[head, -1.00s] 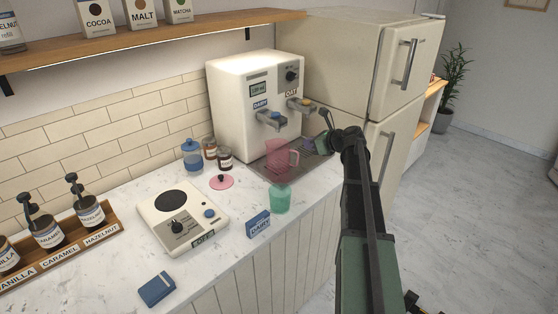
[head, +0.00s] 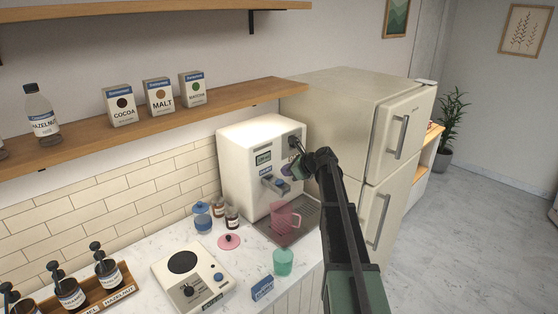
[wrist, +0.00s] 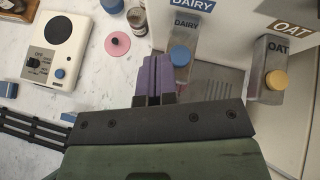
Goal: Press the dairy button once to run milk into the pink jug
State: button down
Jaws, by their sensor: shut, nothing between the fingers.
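The cream milk dispenser (head: 245,165) stands on the counter before the fridge. Its dairy spout has a blue dairy button on top, clear in the wrist view (wrist: 181,56). The translucent pink jug (head: 284,224) stands upright on the drip tray under the spouts; I cannot make it out in the wrist view. My gripper (head: 288,172) is at the dispenser's front, partly covering the oat side.
The oat spout with its yellow button (wrist: 276,80) is close on the right. A wooden shelf (head: 180,118) hangs above; the fridge (head: 355,140) is behind right.

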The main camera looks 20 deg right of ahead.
aim_at(280, 182)
jog(key=w+r+n+g+h+p, duration=0.1)
jog(key=w+r+n+g+p, duration=0.1)
jog(key=w+r+n+p, duration=0.1)
jog(key=w+r+n, duration=0.1)
jog(key=w+n, duration=0.1)
jog(key=n, duration=0.1)
jog(key=shift+w+a+r+n+h+p, duration=0.3)
jog(key=shift+p, duration=0.1)
notch_tip(280, 182, down, 9)
jog(key=b, duration=0.8)
jog(key=shift+r+b, duration=0.1)
jog(key=shift+b, duration=0.3)
dwell(0.9)
jog(key=shift+f+b, duration=0.4)
